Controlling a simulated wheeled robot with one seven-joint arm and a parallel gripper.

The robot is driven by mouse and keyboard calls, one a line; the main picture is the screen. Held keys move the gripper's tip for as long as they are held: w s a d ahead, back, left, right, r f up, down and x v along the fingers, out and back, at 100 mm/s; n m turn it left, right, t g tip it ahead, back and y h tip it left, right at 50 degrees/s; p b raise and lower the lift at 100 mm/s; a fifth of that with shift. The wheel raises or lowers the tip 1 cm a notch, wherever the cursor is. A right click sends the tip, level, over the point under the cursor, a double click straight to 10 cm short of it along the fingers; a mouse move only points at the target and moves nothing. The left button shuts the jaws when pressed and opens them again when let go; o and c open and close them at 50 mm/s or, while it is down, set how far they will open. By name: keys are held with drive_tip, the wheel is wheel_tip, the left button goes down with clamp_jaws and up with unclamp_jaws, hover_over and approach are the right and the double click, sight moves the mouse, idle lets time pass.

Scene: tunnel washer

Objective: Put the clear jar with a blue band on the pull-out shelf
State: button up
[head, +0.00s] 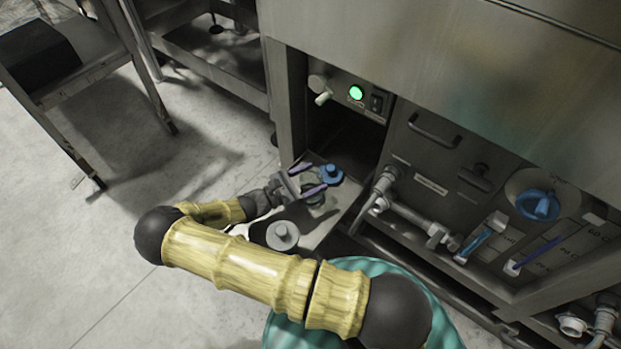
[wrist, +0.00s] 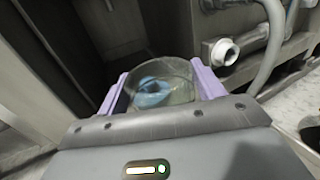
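My gripper (head: 308,179) has lilac fingers and is low at the front of the washer. A clear jar (head: 315,197) is between the fingers, partly hidden by them. In the wrist view the clear jar (wrist: 178,77) spans the gap and both fingers seem to touch its sides. Blue shows in or through it; I cannot tell if that is its band. The pull-out shelf (head: 326,222) is a grey plate under the gripper, below the open bay. I cannot tell whether the jar's base touches it.
A blue knobbed object (head: 331,175) is at the back of the shelf, close behind the jar. A grey round knobbed object (head: 283,235) is at the front left. Pipes (head: 385,184) and the washer panel are close on the right. A table (head: 75,65) is far left.

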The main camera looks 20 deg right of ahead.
drive_tip(key=shift+o, duration=1.3)
drive_tip(key=shift+r, duration=0.15)
drive_tip(key=shift+a, duration=0.3)
drive_tip(key=p+v, duration=0.3)
drive_tip(key=v, duration=0.8)
drive_tip(key=shift+s+a, duration=0.1)
drive_tip(key=shift+a, duration=0.15)
